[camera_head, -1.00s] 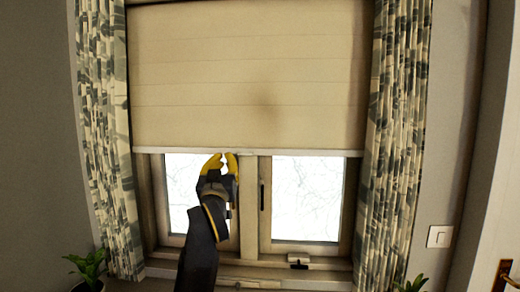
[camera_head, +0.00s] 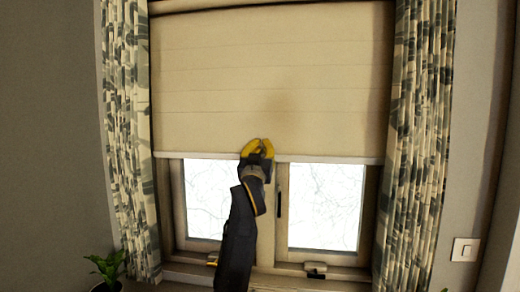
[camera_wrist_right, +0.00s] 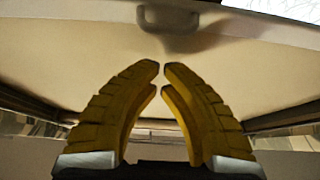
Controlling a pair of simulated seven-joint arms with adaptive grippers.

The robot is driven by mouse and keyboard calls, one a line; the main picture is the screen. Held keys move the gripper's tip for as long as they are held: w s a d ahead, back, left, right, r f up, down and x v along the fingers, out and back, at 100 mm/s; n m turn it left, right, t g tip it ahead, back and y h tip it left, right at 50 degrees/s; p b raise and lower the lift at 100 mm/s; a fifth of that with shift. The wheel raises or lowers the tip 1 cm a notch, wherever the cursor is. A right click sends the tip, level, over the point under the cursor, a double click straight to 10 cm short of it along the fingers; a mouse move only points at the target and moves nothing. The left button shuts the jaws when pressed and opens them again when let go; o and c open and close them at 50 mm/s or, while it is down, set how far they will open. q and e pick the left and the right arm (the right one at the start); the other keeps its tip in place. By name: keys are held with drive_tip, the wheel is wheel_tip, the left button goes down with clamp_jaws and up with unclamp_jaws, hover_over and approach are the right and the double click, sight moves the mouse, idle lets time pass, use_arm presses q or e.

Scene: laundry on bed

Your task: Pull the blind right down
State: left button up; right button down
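The cream blind (camera_head: 220,85) hangs partway down the window in the head view. Its pale bottom bar (camera_head: 330,159) crosses above the panes. The blind also fills the upper part of the right wrist view (camera_wrist_right: 75,55). There, a small pull handle (camera_wrist_right: 168,17) shows at the bar's edge, beyond my fingertips and apart from them. My right gripper (camera_head: 260,144) has yellow fingers slightly apart, with nothing between them, and overlaps the blind's lower edge in the head view. It points toward the blind in the wrist view (camera_wrist_right: 161,68). My left gripper is not in view.
Patterned curtains hang at the left (camera_head: 130,140) and right (camera_head: 418,140) of the window. Below the blind are bright window panes (camera_head: 325,205) with a dark handle (camera_head: 279,204). A potted plant (camera_head: 107,266) stands at the lower left. A light switch (camera_head: 465,250) is on the right wall.

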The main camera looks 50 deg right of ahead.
drive_tip(key=shift+w+d+f, duration=0.1)
drive_tip(key=shift+f, duration=1.15)
drive_tip(key=shift+f, duration=0.15)
